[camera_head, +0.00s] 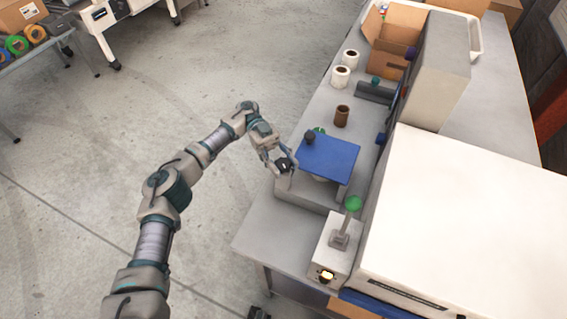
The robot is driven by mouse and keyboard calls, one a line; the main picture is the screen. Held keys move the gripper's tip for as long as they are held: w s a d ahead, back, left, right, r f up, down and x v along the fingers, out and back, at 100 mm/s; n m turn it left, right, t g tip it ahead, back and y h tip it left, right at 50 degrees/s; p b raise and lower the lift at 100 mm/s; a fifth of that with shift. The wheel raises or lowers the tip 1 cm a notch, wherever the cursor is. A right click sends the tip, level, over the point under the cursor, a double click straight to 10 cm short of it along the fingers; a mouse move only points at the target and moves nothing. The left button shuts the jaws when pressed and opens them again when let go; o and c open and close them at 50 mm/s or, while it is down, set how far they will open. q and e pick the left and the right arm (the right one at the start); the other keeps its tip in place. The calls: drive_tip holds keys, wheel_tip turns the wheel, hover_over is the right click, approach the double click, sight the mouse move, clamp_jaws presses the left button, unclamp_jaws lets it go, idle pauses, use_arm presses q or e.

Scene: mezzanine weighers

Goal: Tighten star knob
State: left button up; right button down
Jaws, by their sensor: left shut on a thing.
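A black star knob (284,163) sits at the left side of the weigher, beside the blue plate (328,158). My left gripper (281,169) reaches in from the left and is shut on this knob, with a finger on either side of it. The fingers partly cover the knob, so its stem and the gap behind it are hidden. My right gripper is out of view.
A small dark cap (309,138) stands at the plate's upper-left corner. A brown roll (341,116) and white rolls (340,77) stand behind. A control box (332,250) with a green-topped post is in front.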

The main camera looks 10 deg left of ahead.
sight(283, 162)
use_arm(q)
drive_tip(key=shift+r, duration=0.25)
drive_tip(key=o, duration=0.9)
drive_tip(key=shift+o, duration=1.4)
drive_tip(key=shift+w+f, duration=0.1)
drive_tip(key=shift+f, duration=0.05)
wheel_tip(283, 162, up, 10)
drive_tip(key=shift+f, duration=0.1)
